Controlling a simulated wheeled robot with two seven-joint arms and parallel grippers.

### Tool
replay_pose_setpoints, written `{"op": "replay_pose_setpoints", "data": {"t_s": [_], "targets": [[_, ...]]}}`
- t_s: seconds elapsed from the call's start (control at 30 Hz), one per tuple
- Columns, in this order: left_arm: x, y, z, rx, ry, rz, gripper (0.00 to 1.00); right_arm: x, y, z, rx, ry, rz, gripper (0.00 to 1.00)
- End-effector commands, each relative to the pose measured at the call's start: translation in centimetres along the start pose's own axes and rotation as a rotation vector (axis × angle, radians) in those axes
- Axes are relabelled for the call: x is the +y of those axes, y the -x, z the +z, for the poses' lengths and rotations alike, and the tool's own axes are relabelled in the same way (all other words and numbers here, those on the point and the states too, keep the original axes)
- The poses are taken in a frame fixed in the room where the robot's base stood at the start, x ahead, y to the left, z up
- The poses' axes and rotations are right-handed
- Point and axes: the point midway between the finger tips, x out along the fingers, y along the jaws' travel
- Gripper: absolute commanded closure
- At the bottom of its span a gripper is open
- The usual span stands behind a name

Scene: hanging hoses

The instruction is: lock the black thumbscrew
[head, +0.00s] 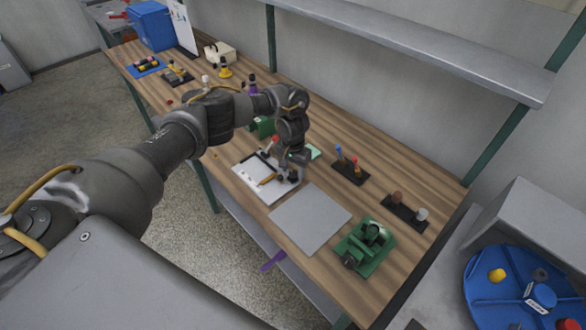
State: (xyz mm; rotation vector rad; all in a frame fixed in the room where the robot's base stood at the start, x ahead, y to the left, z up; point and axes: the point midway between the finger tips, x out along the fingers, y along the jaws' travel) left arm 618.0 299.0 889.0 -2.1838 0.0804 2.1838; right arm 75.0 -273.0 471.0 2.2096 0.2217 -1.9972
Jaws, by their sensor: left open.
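My left gripper (291,176) hangs at the end of my dark arm, over the right edge of a white board (263,190) on the wooden bench. It is open. Its fingertips are small, and I cannot tell whether they touch anything. A green fixture (364,248) with dark parts sits near the bench's front right; a dark round part shows on its top. I cannot tell for sure which part is the black thumbscrew. The gripper is to the left of the fixture and apart from it. My right gripper is not in view.
A grey flat plate (310,218) lies between the white board and the green fixture. Black holders with coloured pegs (350,170) and knobs (405,211) stand behind. A metal shelf (420,40) overhangs the bench. A blue round tray (510,300) is at right.

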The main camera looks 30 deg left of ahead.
Motion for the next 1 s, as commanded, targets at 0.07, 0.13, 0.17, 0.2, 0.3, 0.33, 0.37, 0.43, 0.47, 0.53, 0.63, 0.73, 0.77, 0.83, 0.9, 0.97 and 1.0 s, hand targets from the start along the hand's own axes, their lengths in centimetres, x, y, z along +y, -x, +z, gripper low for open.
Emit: {"op": "replay_pose_setpoints", "data": {"t_s": [0.07, 0.13, 0.17, 0.2, 0.3, 0.33, 0.37, 0.43, 0.47, 0.53, 0.63, 0.73, 0.77, 0.83, 0.9, 0.97, 1.0], "targets": [[0.01, -0.14, -0.01, 0.001, 0.0, 0.0, 0.51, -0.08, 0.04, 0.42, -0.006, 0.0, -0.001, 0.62], [0.02, -0.17, -0.02, 0.001, -0.001, 0.0, 0.51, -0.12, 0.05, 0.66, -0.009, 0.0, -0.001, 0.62], [0.02, -0.16, -0.02, 0.001, 0.0, 0.0, 0.51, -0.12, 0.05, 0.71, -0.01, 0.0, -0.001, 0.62], [0.02, -0.16, -0.01, 0.001, 0.0, 0.0, 0.51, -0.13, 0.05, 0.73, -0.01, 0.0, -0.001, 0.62], [0.02, -0.15, -0.01, 0.001, 0.0, 0.0, 0.56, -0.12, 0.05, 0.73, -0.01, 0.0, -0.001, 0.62], [0.02, -0.15, -0.01, 0.001, 0.0, 0.0, 0.6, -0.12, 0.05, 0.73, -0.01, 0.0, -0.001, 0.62], [0.02, -0.15, -0.01, 0.001, 0.0, 0.0, 0.64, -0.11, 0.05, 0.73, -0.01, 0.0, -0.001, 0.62], [0.02, -0.14, -0.01, 0.001, 0.0, 0.0, 0.73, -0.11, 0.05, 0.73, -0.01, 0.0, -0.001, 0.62], [0.01, -0.14, -0.01, 0.001, 0.0, 0.0, 0.77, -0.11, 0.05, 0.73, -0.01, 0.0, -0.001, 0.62], [0.01, -0.14, -0.01, 0.001, 0.0, 0.0, 0.86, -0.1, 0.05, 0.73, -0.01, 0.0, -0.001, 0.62], [0.01, -0.13, -0.01, 0.001, 0.0, 0.0, 0.96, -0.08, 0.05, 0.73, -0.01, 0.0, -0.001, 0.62], [0.01, -0.13, -0.01, 0.001, -0.003, 0.0, 0.96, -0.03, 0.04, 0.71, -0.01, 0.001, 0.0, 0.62], [0.0, -0.13, -0.01, 0.001, -0.006, 0.0, 0.96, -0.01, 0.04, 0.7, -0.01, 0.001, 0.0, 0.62], [0.0, -0.13, -0.01, 0.001, -0.017, 0.0, 0.96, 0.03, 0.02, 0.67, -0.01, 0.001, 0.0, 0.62], [0.0, -0.13, -0.01, 0.001, -0.037, 0.0, 0.96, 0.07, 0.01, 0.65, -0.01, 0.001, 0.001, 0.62], [-0.02, -0.14, 0.0, 0.0, -0.062, -0.001, 0.96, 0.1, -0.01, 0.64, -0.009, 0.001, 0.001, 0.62], [-0.03, -0.15, 0.01, 0.0, -0.081, -0.001, 0.96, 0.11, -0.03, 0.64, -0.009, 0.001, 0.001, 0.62]]}}
